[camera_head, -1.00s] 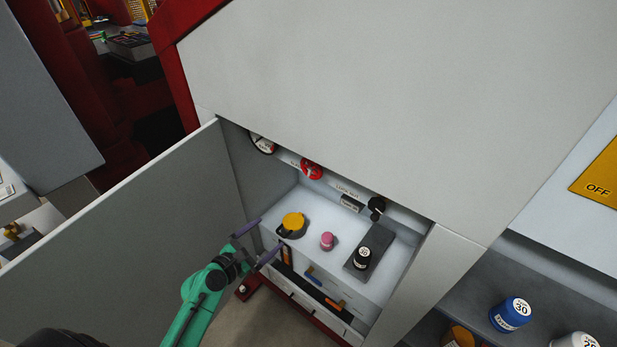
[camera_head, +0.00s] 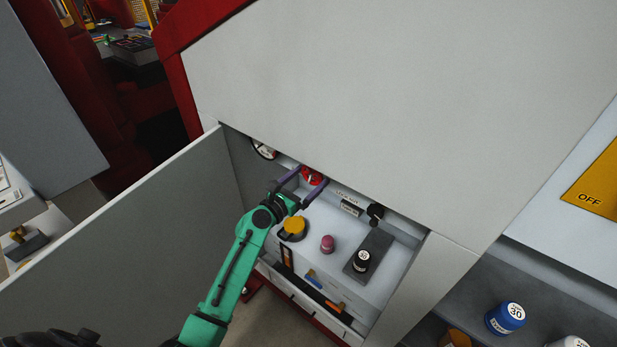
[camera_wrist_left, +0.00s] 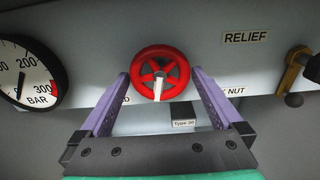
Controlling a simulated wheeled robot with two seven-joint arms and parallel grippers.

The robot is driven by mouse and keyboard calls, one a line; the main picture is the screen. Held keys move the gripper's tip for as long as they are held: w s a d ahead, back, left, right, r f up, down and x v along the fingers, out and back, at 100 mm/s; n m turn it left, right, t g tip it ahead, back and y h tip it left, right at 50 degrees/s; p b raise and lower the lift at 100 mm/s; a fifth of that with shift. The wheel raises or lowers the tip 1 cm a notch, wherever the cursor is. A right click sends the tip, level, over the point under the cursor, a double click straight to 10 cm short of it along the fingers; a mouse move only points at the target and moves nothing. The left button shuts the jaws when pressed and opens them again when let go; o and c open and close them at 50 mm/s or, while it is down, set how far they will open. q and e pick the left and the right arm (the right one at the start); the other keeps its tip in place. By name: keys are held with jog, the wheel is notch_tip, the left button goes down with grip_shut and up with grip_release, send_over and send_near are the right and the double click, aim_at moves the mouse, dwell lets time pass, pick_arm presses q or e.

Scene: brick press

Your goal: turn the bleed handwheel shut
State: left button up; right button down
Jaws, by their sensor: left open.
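The red handwheel (camera_head: 311,176) sits on the back wall inside the open cabinet. In the left wrist view the handwheel (camera_wrist_left: 160,73) is a spoked red ring with a pale mark on its lower part. My left gripper (camera_head: 308,182) is open in front of it. In the left wrist view the purple fingers of the left gripper (camera_wrist_left: 160,88) stand to either side of the wheel's lower half, with gaps visible; contact cannot be told. A label below the wheel is partly hidden by the fingers. My right gripper is not in view.
A pressure gauge (camera_wrist_left: 27,72) is left of the wheel, and a relief lever (camera_wrist_left: 297,75) is to the right. Below are a yellow-topped item (camera_head: 294,226), a pink knob (camera_head: 327,243) and a black-and-white cap (camera_head: 362,259). The open door (camera_head: 130,220) borders the left side.

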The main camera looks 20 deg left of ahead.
pick_arm(q)
jog(key=c, duration=1.1)
jog(key=shift+o, duration=0.2)
